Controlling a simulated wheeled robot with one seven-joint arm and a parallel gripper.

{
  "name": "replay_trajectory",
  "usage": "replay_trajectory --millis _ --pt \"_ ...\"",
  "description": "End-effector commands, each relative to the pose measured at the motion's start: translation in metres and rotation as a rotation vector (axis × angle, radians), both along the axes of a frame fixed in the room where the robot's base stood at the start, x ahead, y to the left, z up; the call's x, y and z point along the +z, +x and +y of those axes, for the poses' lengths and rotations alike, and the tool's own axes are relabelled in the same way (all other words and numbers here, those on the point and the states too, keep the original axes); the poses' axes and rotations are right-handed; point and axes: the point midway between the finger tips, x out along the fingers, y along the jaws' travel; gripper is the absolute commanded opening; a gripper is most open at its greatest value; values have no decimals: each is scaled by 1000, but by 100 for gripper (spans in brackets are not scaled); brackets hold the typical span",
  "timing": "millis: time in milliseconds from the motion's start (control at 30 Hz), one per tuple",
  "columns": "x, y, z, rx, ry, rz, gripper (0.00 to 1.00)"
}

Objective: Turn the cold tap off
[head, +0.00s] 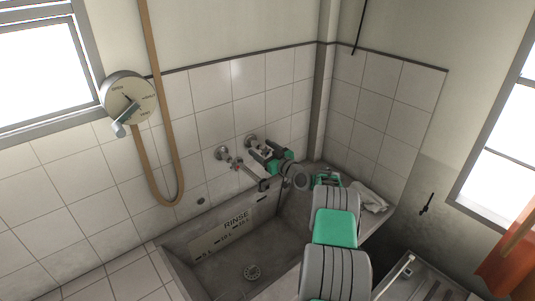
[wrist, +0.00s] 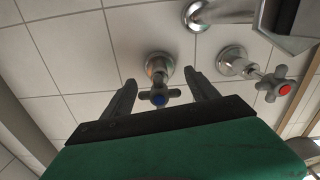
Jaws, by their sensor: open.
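The cold tap is a grey cross handle with a blue centre (wrist: 158,97) on a metal stem from the tiled wall. In the wrist view it lies between the two dark fingers of my gripper (wrist: 160,78). The fingers are open, one on each side of the handle, and I see gaps to both. In the head view my gripper (head: 262,154) is at the wall above the basin and hides most of the cold tap. The hot tap with a red centre (wrist: 285,89) is to the right in the wrist view; its red mark (head: 236,166) shows left of my gripper in the head view.
A metal spout (wrist: 285,22) is close by at upper right in the wrist view. The concrete basin (head: 178,270) below looks empty. A dial (head: 130,98) and a brown hose (head: 146,170) hang on the left wall. A cloth (head: 370,199) lies on the right ledge.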

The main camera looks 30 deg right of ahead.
Motion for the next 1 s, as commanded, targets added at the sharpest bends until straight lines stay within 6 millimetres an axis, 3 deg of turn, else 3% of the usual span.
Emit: replay_trajectory --millis 633,1000 --pt "0 -65 -14 -2 0 0 68" --pt "0 -69 -13 0 -1 0 68"
